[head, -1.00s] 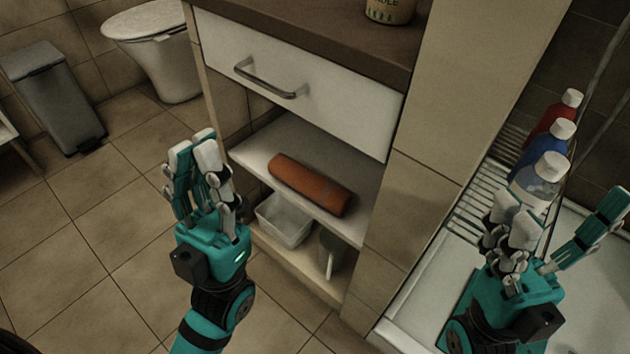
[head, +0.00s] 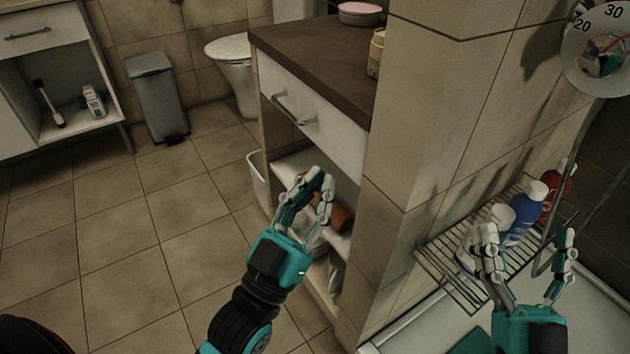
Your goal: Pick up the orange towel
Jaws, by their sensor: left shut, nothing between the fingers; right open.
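The orange towel (head: 341,217) is a rolled bundle on the open shelf under the white drawer of the cabinet. My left gripper (head: 311,187) is in front of the shelf and hides much of the towel. Its fingers are shut with nothing between them. I cannot tell whether it touches the towel. My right gripper (head: 527,250) is open and empty at the lower right, in front of the wire rack with bottles.
The cabinet's drawer (head: 320,115) is closed above the shelf. A tiled wall (head: 400,190) stands right of the cabinet. A wire rack (head: 450,265) holds several bottles. A grey bin (head: 157,95) stands at the back left. Open tiled floor lies to the left.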

